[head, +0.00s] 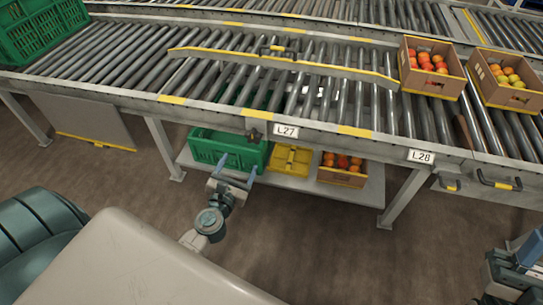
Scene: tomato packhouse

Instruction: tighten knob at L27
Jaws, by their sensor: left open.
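The L27 label (286,131) is a white plate on the front rail of the roller conveyor. A small dark knob (254,135) sits on the rail just left of it. My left gripper (238,166) is open, its two blue fingers pointing up towards the rail. It appears below and slightly left of the knob, apart from it, with nothing between the fingers. My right gripper (528,252) is partly in view at the lower right edge, far from the knob; its jaw state is unclear.
A yellow-edged guide bar (330,68) lies across the rollers. Boxes of tomatoes (432,88) stand at the right, a green crate (40,35) at upper left. On the lower shelf (355,190) are a green bin (205,147), a yellow crate (290,160) and a tomato box. The L28 label (421,156) is further right.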

